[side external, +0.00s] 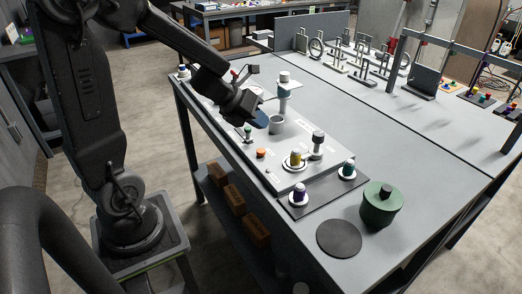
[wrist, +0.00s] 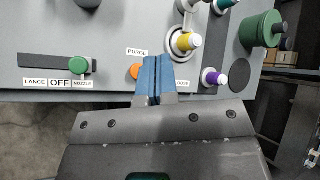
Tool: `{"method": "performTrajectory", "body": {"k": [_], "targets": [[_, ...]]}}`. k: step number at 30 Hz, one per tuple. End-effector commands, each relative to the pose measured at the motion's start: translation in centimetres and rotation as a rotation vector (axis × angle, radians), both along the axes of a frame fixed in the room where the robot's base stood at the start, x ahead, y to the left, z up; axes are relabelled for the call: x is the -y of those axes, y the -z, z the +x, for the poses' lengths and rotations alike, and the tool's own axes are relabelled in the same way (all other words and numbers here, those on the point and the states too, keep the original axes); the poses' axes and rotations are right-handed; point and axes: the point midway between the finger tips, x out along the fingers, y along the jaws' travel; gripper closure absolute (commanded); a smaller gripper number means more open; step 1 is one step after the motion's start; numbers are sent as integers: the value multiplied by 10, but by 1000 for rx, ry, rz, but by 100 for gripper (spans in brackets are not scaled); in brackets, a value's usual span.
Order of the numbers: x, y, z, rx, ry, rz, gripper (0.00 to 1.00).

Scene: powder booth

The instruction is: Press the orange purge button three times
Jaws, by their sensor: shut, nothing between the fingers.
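The orange purge button (side external: 261,152) is a small round cap on the light grey control panel (side external: 283,135). In the wrist view the orange button (wrist: 136,71) shows just left of my blue fingertips, partly hidden by them, below a label reading PURGE (wrist: 137,51). My gripper (side external: 262,119) is shut and empty, with its blue fingers (wrist: 152,78) together. In the side view it hangs above the panel, behind the button as seen there, and appears apart from it.
A green selector knob (wrist: 79,65) with LANCE, OFF and NOZZLE labels is left of the button. A yellow knob (side external: 295,160), purple knob (side external: 299,190) and teal knob (side external: 348,168) stand nearby. A green canister (side external: 381,207) and black disc (side external: 339,238) lie beyond the panel.

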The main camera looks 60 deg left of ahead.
Motion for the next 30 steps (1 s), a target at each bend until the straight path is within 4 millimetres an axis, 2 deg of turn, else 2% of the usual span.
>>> {"method": "performTrajectory", "body": {"k": [6, 12, 30], "targets": [[0, 31, -1, -5, -3, -3, 100], [0, 47, 0, -3, -2, -3, 100], [0, 52, 0, 1, -1, 0, 100]]}}
